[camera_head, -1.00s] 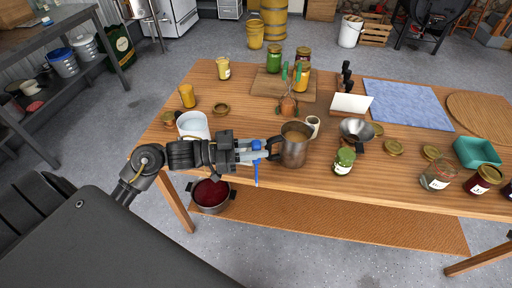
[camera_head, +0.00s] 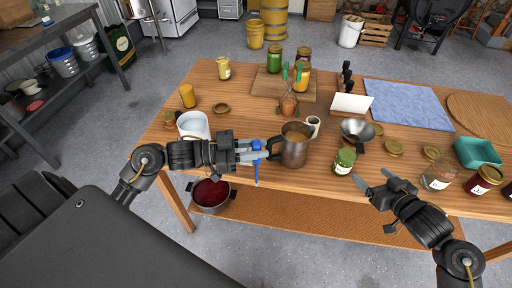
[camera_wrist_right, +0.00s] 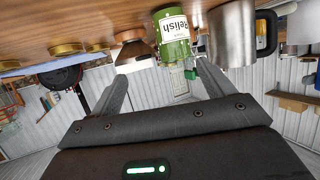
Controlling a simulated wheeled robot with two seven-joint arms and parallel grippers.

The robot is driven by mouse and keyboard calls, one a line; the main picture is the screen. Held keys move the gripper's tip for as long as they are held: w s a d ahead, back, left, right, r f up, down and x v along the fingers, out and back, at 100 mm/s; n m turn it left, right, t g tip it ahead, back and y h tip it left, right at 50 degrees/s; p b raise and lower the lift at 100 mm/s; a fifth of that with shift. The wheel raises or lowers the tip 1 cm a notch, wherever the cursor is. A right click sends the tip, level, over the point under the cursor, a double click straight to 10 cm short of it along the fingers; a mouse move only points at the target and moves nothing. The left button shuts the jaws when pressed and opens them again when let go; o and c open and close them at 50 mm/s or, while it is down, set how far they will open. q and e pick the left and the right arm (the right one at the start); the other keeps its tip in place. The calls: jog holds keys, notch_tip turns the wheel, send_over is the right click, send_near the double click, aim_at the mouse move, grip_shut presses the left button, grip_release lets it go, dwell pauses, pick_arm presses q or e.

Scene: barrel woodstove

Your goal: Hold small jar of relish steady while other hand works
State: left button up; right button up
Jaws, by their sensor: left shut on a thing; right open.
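The small relish jar (camera_head: 343,164), green with a white label and a lid, stands on the table near its front edge. In the right wrist view the jar (camera_wrist_right: 172,30) appears upside down, its label reading "Relish", beyond the fingertips. My right gripper (camera_head: 371,178) is open and empty, just right of and in front of the jar, apart from it; its spread fingers also show in the right wrist view (camera_wrist_right: 163,76). My left gripper (camera_head: 262,151) is shut on a slim blue tool (camera_head: 256,168), close beside the handle of a metal pitcher (camera_head: 294,150). Whether it touches that handle is unclear.
A metal funnel (camera_head: 356,129) and several loose lids, one here (camera_head: 393,148), lie behind the relish jar. Other jars (camera_head: 438,177) stand at the right front. A white container (camera_head: 193,125) is behind my left gripper. A blue cloth (camera_head: 408,104) lies further back.

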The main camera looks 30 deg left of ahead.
aim_at(349, 167)
jog(key=shift+s+a+f+x, duration=0.25)
jog(key=shift+s+x, duration=0.1)
jog(key=shift+x, duration=1.65)
jog(key=shift+s+a+f+x, duration=0.15)
jog(key=shift+s+a+x, duration=0.2)
jog(key=shift+x, duration=1.7)
jog(key=shift+s+a+f+x, duration=0.2)
jog(key=shift+s+x, duration=0.15)
jog(key=shift+x, duration=1.65)
jog(key=c, duration=1.3)
jog(key=shift+c, duration=0.3)
